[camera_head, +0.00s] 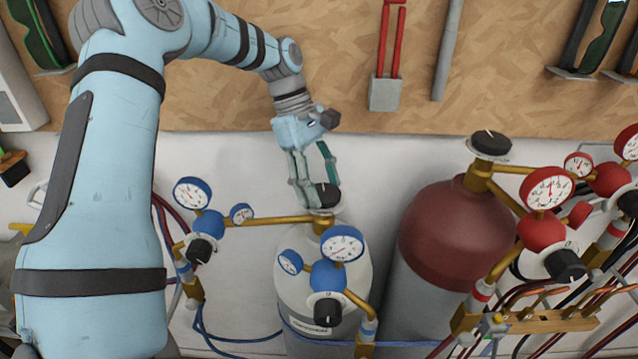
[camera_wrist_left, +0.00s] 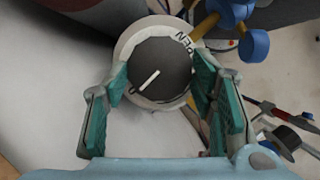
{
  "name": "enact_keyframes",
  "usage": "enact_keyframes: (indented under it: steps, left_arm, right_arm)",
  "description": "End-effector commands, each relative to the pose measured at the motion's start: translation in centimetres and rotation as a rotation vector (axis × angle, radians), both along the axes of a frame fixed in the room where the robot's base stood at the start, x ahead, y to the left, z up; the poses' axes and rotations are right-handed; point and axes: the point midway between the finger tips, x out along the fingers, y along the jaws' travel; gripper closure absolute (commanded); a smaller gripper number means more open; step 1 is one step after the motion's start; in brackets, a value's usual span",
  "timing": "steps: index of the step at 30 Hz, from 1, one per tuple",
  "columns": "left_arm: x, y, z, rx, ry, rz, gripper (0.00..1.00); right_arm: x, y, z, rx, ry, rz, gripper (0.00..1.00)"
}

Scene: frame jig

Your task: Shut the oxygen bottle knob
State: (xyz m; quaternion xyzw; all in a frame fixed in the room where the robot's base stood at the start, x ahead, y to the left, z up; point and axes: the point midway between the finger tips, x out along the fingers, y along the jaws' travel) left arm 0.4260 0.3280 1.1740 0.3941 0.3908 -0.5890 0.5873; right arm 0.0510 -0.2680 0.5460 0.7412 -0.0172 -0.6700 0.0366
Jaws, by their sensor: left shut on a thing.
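The oxygen bottle (camera_head: 300,262) is the white cylinder with a blue regulator (camera_head: 327,276) and blue gauges. Its knob (camera_head: 327,194) is black and sits on top of the brass valve. My left gripper (camera_head: 326,184) reaches down onto this knob from above. In the left wrist view the knob (camera_wrist_left: 160,72) sits between the two green-padded fingers (camera_wrist_left: 162,88), which are shut on its sides. The knob's white pointer line runs diagonally, from lower left to upper right. Part of the word "OPEN" shows on the ring at its upper right. My right gripper is not in view.
A dark red cylinder (camera_head: 455,235) with its own black knob (camera_head: 490,143) and red gauges stands to the right. Blue gauges (camera_head: 192,194) and a brass pipe (camera_head: 268,221) lie left of the white bottle. Red tools hang on the wooden board (camera_head: 230,100) behind.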

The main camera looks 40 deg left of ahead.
Motion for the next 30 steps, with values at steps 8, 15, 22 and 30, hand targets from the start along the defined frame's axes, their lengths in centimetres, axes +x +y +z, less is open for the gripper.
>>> enact_keyframes:
  steps: [8,15,22,30]
  left_arm:
    - [-0.1,0.0,-0.1,0.000,0.004,-0.013,0.77]
    - [-0.1,0.0,-0.1,0.000,0.006,-0.012,0.40]
    - [-0.1,0.0,-0.1,0.000,0.003,-0.011,0.29]
    - [0.1,0.6,1.6,0.001,-0.002,-0.010,0.29]
  right_arm:
    - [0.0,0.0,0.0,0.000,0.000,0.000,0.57]
    - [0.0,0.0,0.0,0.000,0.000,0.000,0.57]
    - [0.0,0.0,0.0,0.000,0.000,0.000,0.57]
    - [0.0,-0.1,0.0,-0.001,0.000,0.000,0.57]
